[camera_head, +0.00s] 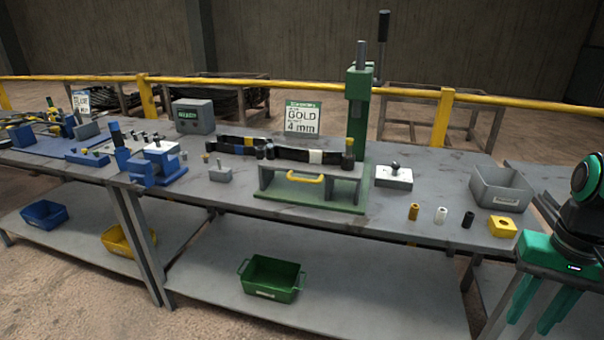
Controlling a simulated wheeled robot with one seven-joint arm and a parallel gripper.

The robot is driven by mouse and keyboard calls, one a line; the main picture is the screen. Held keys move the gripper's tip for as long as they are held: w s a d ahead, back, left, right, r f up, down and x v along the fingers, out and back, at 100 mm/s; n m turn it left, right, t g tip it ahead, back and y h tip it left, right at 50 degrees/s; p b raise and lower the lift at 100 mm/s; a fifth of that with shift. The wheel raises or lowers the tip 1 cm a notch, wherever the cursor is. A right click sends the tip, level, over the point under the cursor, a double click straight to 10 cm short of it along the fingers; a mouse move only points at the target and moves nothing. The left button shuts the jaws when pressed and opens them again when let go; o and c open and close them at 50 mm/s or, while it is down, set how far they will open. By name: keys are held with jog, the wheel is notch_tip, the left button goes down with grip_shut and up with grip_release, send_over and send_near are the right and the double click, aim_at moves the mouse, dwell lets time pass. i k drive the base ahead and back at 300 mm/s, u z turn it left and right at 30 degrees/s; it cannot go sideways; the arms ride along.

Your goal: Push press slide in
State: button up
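The press slide appears to be the grey block with a yellow handle (305,177) on its front. It sits on the green base plate (345,205) at the foot of the green press (357,100). From this view I cannot tell how far in the slide sits. My gripper (530,322) hangs at the lower right, in front of the bench's right end and well away from the handle. Its green fingers point down, stand apart and hold nothing I can see.
The grey bench (380,226) holds a white block (393,177), small cylinders (440,215), a yellow block (502,227) and a grey bin (500,188) right of the press. A blue fixture (155,162) stands left. A green bin (272,278) is on the lower shelf.

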aim_at(266, 168)
jog(key=z, duration=0.05)
jog(key=i, duration=1)
jog(key=u, duration=0.05)
